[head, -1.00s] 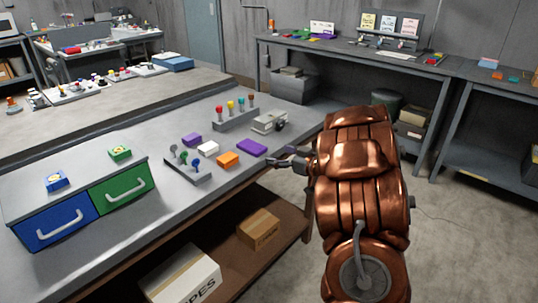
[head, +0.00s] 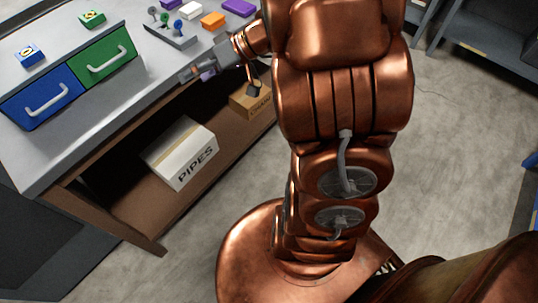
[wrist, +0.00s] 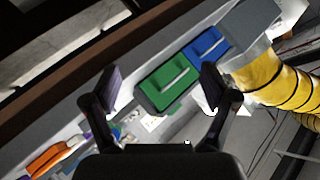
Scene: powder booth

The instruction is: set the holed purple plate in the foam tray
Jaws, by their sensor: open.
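My gripper (head: 200,72) is open and empty beside the front edge of the workbench, left of my arm; in the wrist view its two fingers (wrist: 159,86) stand wide apart with nothing between them. A flat purple piece (head: 238,6) lies on the bench at the top edge of the head view, behind the gripper. A second purple piece (head: 171,3) is cut off by the top edge. I cannot tell whether either piece has holes. No foam tray can be made out in the current views.
A blue drawer (head: 42,102) and a green drawer (head: 106,62) also show in the wrist view (wrist: 166,85). A pin rack (head: 172,35), a white block (head: 190,11) and an orange block (head: 213,20) stand on the bench. A pipes box (head: 180,152) sits on the shelf below.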

